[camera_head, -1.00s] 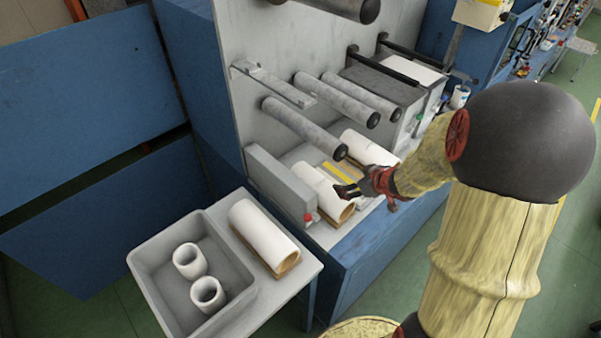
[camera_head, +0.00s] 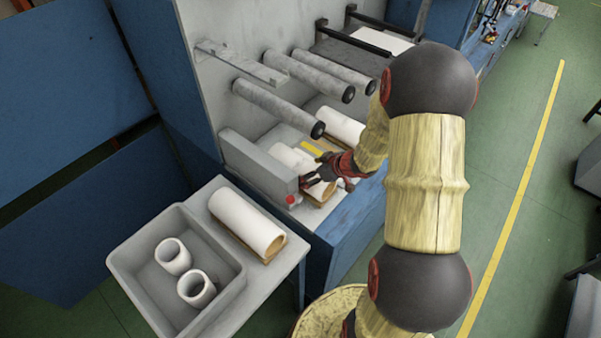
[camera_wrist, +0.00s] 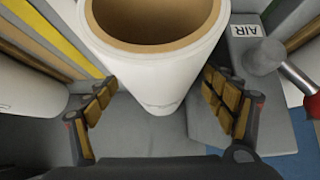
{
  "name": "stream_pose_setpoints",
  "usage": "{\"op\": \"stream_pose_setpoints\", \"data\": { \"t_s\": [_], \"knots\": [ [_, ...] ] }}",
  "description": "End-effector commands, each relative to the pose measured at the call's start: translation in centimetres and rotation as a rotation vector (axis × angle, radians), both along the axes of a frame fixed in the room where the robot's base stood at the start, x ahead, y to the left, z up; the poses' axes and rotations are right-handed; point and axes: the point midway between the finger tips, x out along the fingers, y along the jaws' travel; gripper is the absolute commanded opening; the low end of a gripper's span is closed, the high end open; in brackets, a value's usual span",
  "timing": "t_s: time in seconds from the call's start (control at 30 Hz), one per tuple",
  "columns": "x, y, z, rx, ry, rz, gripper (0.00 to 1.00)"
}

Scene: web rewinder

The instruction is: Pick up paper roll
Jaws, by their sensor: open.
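My gripper (camera_head: 313,177) is open at the machine's lower shelf. In the wrist view its two padded fingers (camera_wrist: 160,105) stand apart on either side of a white paper roll (camera_wrist: 160,70) with a brown core. The fingers look clear of the roll. In the head view this roll (camera_head: 290,157) lies in the machine bed, its near end partly hidden by my gripper. Another white roll (camera_head: 340,126) lies behind it on the machine. A third roll (camera_head: 246,222) lies on a wooden cradle on the side table.
A grey bin (camera_head: 133,268) with two small white rolls (camera_head: 185,272) stands on the side table (camera_head: 285,262). Grey rollers (camera_head: 275,107) jut out above the bed. A grey block labelled AIR (camera_wrist: 247,31) and a lever with a red knob (camera_wrist: 313,104) are close to the right finger.

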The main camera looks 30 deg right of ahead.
Motion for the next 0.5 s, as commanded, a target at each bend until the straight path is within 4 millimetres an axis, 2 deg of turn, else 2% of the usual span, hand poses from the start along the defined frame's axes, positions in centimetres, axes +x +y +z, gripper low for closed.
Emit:
{"op": "stream_pose_setpoints", "data": {
  "t_s": [0.3, 0.5],
  "knots": [
    [2.8, 0.9, -3.3, 0.001, 0.0, 0.002, 0.83],
    [3.1, 1.0, -3.5, 0.001, 0.0, -0.001, 0.83]
  ]
}}
